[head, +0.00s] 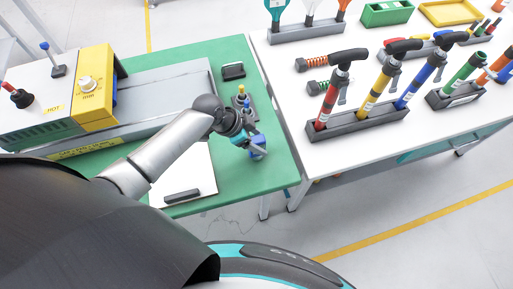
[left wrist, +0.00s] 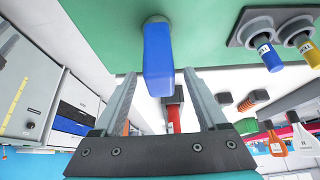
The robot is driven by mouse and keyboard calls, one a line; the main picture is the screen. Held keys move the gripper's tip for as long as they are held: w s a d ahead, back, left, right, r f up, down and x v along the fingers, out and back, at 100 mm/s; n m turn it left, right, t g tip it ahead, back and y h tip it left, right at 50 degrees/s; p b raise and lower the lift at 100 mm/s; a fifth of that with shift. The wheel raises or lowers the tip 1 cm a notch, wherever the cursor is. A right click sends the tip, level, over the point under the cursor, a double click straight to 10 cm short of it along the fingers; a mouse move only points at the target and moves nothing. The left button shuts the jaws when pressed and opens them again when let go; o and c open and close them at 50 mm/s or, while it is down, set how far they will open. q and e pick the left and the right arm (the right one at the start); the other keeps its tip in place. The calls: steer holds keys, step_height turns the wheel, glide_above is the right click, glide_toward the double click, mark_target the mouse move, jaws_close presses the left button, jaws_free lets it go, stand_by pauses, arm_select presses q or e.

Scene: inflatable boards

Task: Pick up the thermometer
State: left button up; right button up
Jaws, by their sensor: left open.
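A blue, upright, block-like thing, which I take to be the thermometer (left wrist: 158,55), stands on the green table top in the left wrist view, which shows the scene upside down. It has a grey end at the table. In the head view its blue side (head: 260,142) shows at the gripper, partly covered. My left gripper (left wrist: 160,80) is open. The blue thing's free end appears between the fingertips, with gaps at both sides; I cannot tell how deep it sits between them. In the head view my left gripper (head: 248,143) is over the table's right part. My right gripper is not in view.
A grey holder with blue and yellow capped items (left wrist: 267,50) stands close by on the green table (head: 262,172). A white board with a black clip (head: 182,196) and a yellow-grey machine (head: 95,85) are left. The white table (head: 290,85) carries pump racks.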

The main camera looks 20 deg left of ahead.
arm_select(q)
steer(key=shift+x, duration=1.45)
steer(key=shift+c, duration=0.3)
jaws_close()
